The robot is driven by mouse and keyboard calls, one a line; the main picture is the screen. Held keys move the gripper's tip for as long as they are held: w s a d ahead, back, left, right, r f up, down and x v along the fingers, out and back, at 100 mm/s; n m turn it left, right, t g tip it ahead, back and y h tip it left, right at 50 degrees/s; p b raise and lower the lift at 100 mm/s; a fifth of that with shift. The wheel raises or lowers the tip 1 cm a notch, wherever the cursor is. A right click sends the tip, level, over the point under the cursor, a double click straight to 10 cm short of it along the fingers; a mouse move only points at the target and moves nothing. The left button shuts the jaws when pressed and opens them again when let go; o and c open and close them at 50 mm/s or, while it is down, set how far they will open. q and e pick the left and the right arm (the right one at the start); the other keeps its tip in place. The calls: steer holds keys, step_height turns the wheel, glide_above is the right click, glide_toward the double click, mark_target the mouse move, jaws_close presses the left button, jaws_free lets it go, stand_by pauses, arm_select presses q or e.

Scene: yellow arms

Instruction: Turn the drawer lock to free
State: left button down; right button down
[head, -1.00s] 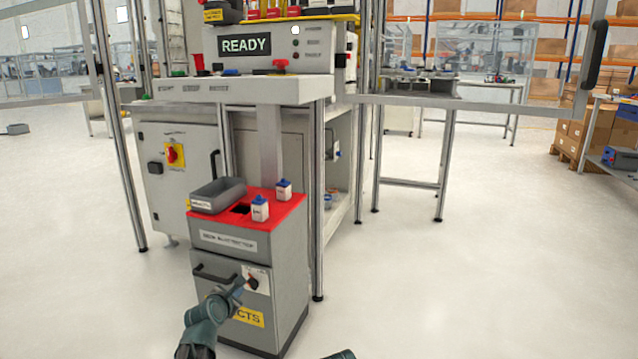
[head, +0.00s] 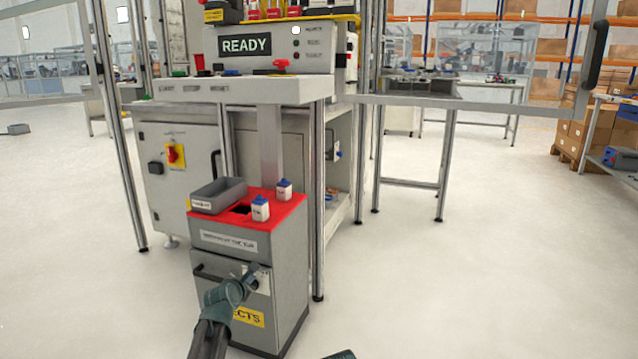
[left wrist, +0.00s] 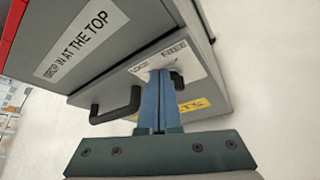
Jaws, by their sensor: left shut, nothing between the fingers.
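The drawer lock is a black knob (left wrist: 178,80) on a white plate (left wrist: 192,58) marked FREE on one side; the other marking is partly legible. The plate also shows in the head view (head: 264,284), on the front of the grey cabinet (head: 284,262). My left gripper (left wrist: 158,74) is shut and empty. Its blue fingertips are in front of the plate, just left of the knob in the left wrist view; I cannot tell whether they touch it. In the head view the left gripper (head: 250,272) hides the knob. My right gripper's fingers are out of view.
The drawer's black handle (left wrist: 116,105) sticks out left of the fingers in the left wrist view. The cabinet's red top (head: 285,211) carries a grey bin (head: 218,195) and two small white bottles. A machine bench stands behind.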

arm_select(q)
steer(key=shift+f+b, duration=0.6)
stand_by(0.7)
steer(key=shift+s+d+f, duration=0.15)
steer(key=shift+d, duration=0.2)
stand_by(0.6)
steer(key=shift+s+d+f+b, duration=0.1)
steer(key=shift+d+f+b, duration=0.15)
steer(key=shift+b, duration=0.15)
steer(key=shift+d+f, duration=0.1)
steer(key=shift+d, duration=0.05)
steer(key=shift+d, duration=0.1)
stand_by(0.4)
steer(key=shift+s+d+r, duration=0.1)
steer(key=shift+d+r, duration=0.1)
steer(key=shift+r, duration=0.15)
steer(key=s+a, duration=0.2)
steer(key=s, duration=0.3)
steer(key=shift+s, duration=0.35)
